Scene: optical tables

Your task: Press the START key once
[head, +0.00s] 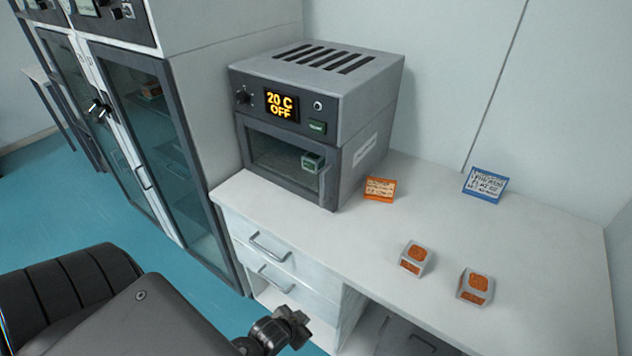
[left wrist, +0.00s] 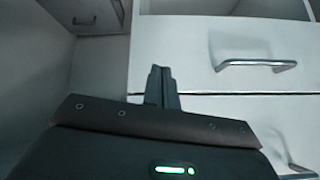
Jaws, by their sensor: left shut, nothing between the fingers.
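A grey benchtop oven (head: 370,90) stands on the white bench, its display (head: 281,105) reading "20 C OFF". A small green key (head: 317,127) sits on its front panel, right of the display; its lettering is too small to read. The glass door (head: 280,155) is shut, with a small green-fronted block (head: 312,161) visible behind it. My left gripper (head: 298,322) is low in front of the drawers, well below the oven and apart from the key. In the left wrist view its fingers (left wrist: 160,82) are closed together and empty. My right gripper is not in view.
An orange card (head: 380,189) and a blue card (head: 485,184) stand on the bench (head: 520,235). Drawers with bar handles (head: 270,246) are below; glass-door cabinets (head: 150,130) stand left.

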